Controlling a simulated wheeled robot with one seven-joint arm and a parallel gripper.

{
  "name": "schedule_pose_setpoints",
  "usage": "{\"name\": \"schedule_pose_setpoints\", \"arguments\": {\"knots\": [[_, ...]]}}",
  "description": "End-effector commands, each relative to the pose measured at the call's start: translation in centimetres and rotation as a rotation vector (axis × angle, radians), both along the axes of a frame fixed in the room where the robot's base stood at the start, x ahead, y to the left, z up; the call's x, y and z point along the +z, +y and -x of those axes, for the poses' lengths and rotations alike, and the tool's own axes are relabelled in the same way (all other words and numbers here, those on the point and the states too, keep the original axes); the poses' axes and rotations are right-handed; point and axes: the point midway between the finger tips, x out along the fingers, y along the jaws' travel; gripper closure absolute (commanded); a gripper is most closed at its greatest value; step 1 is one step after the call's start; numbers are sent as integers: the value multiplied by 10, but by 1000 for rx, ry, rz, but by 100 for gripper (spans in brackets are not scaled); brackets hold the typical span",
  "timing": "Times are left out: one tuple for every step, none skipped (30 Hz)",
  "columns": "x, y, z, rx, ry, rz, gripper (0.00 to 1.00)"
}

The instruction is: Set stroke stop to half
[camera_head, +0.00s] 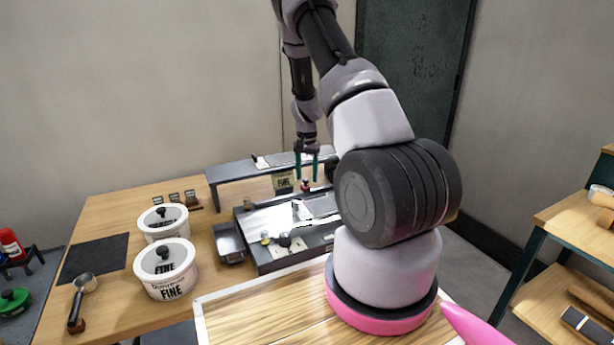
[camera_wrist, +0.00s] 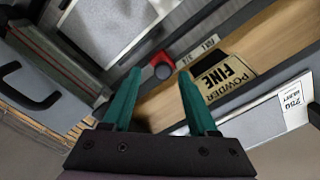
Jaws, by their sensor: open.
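My gripper (camera_head: 307,168) has two teal fingers and hangs over the back of the grey machine (camera_head: 262,262), open and empty. In the wrist view my gripper (camera_wrist: 160,74) shows its fingertips apart, with a small red knob (camera_wrist: 163,71) between them in the picture. The red knob (camera_head: 306,184) shows just below the fingertips in the head view; I cannot tell whether a finger touches it. Small white labels (camera_wrist: 208,43) lie beside the knob, too small to read surely. I cannot tell which mark the stop stands at.
A raised grey shelf (camera_head: 232,172) runs behind the machine. Two white lidded tubs (camera_head: 166,270) and a portafilter-like scoop (camera_head: 83,290) stand at left on the wooden table (camera_head: 112,212).

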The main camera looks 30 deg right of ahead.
Motion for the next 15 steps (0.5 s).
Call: {"name": "schedule_pose_setpoints", "arguments": {"knots": [[8,0,-1,0,-3,0,41],[13,0,-1,0,-5,1,41],[20,0,-1,0,-5,1,41],[26,0,-1,-1,-5,1,41],[33,0,-1,0,-6,1,41],[41,0,-1,-1,-5,1,41],[48,0,-1,0,-6,1,41],[54,0,-1,0,-6,1,41],[62,0,-1,0,-6,0,41],[67,0,-1,0,-6,1,41],[73,-1,-1,0,-5,1,41],[79,-1,-1,-1,-5,1,41],[84,-1,-1,-1,-5,1,41],[87,-1,-1,-1,-4,1,41],[92,-1,-1,0,-4,2,41]]}}
